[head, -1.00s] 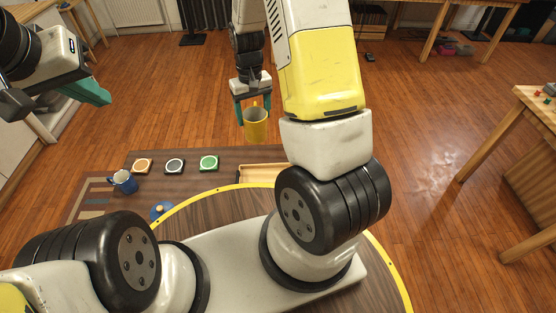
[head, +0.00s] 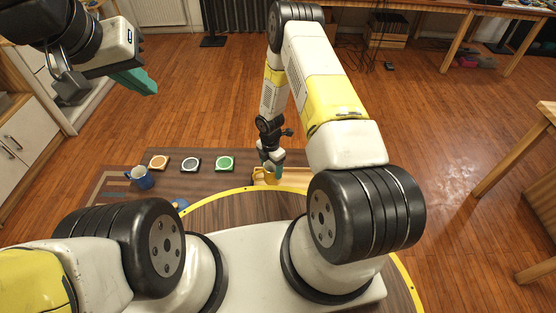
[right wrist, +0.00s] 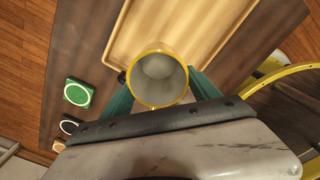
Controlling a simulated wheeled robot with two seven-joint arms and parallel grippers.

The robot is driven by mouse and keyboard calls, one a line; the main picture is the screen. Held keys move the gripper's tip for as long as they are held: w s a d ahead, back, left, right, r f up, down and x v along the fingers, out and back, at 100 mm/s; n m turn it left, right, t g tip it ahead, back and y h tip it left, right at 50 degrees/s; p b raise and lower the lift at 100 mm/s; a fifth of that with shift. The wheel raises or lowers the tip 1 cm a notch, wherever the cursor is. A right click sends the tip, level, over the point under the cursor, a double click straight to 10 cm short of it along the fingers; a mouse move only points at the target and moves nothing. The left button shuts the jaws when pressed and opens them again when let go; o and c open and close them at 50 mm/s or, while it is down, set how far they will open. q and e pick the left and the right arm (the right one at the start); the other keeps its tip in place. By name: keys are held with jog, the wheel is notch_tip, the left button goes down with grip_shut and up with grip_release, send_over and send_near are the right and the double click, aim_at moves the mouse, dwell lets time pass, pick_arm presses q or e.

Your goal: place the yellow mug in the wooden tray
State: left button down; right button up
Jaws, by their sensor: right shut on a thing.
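The yellow mug (right wrist: 158,80) sits between the teal fingers of my right gripper (right wrist: 158,88) in the right wrist view, its opening facing the camera. The mug is empty and pale inside.
A blue mug (head: 140,177) stands left on the dark table. Orange (head: 159,162), black (head: 190,164) and green (head: 224,163) coasters lie in a row left of the tray. A blue item (head: 181,203) is partly hidden near my base.

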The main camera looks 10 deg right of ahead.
aim_at(272, 181)
notch_tip(272, 181, down, 9)
jog(key=shift+r, duration=0.15)
dwell(0.4)
jog(key=o, duration=1.7)
